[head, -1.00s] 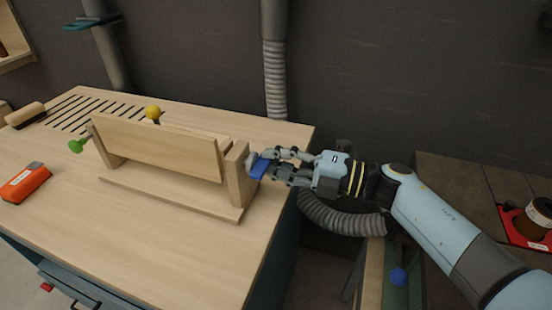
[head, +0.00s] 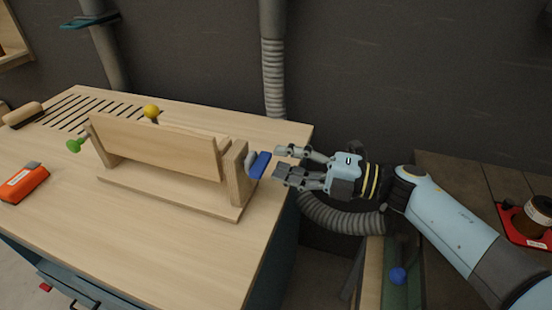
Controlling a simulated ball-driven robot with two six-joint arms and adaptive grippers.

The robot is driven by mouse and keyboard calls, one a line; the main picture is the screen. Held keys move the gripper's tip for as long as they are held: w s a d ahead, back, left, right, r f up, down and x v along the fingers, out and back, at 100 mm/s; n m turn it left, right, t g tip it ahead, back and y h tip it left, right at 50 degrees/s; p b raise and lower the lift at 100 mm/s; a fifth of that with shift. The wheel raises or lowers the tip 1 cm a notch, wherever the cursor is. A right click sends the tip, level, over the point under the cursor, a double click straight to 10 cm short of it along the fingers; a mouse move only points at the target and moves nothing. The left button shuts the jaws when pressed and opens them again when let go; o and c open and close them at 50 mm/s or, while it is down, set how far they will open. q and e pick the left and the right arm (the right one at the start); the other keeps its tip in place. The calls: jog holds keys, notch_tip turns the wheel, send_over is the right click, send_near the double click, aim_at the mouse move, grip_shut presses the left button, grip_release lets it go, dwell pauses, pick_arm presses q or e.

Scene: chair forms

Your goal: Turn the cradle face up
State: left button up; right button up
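The wooden cradle (head: 155,148) is a flat board held between two end posts on a wooden base (head: 170,194) on the workbench; its broad face is tilted toward me. A blue handle (head: 260,164) sticks out from the right post (head: 237,172). A green knob (head: 76,145) is at the left end, and a yellow knob (head: 152,111) shows behind the board. The cradle's back is hidden. My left gripper is not in view.
An orange tool (head: 24,183) lies at the bench's left, and a wooden-handled brush (head: 22,115) lies behind it near the slots. A grey ribbed hose (head: 340,216) runs beside the bench. A red tray (head: 530,230) with a jar stands at the far right.

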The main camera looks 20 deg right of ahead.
jog(key=v, duration=0.9)
jog(key=shift+s+d, duration=0.15)
jog(key=shift+d, duration=0.1)
